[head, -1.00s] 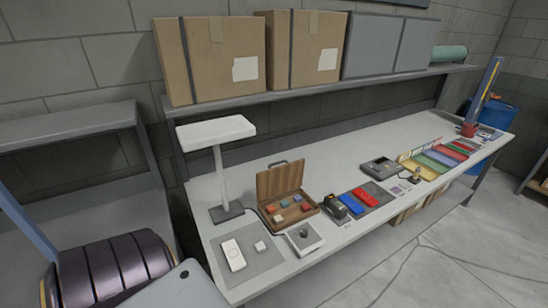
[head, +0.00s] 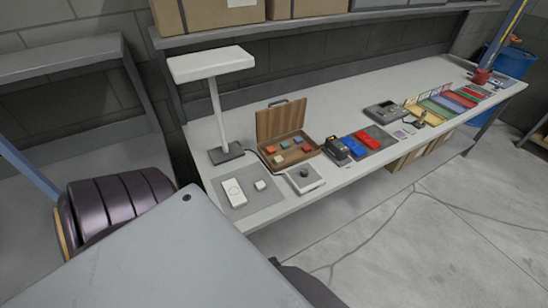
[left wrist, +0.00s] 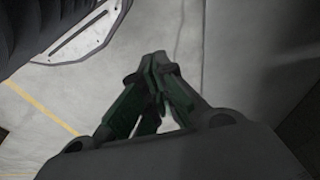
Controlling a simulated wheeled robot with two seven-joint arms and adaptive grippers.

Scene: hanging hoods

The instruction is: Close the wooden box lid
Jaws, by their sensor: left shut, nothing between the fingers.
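The wooden box (head: 290,153) stands on the long grey table in the head view. Its lid (head: 281,120) is open and stands upright at the back, with a dark handle on its top edge. Several small red, blue and pale blocks lie inside the box. My left gripper (left wrist: 158,62) shows in the left wrist view with its dark green fingers together, nothing between them, above the concrete floor and away from the box. Neither gripper shows in the head view.
On the table (head: 255,214), a white lamp (head: 216,105) stands left of the box. A grey mat with a white device (head: 233,192), a small pad with a dark knob (head: 304,178) and a dark device (head: 337,150) are close by. A shelf (head: 330,24) with cartons hangs above.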

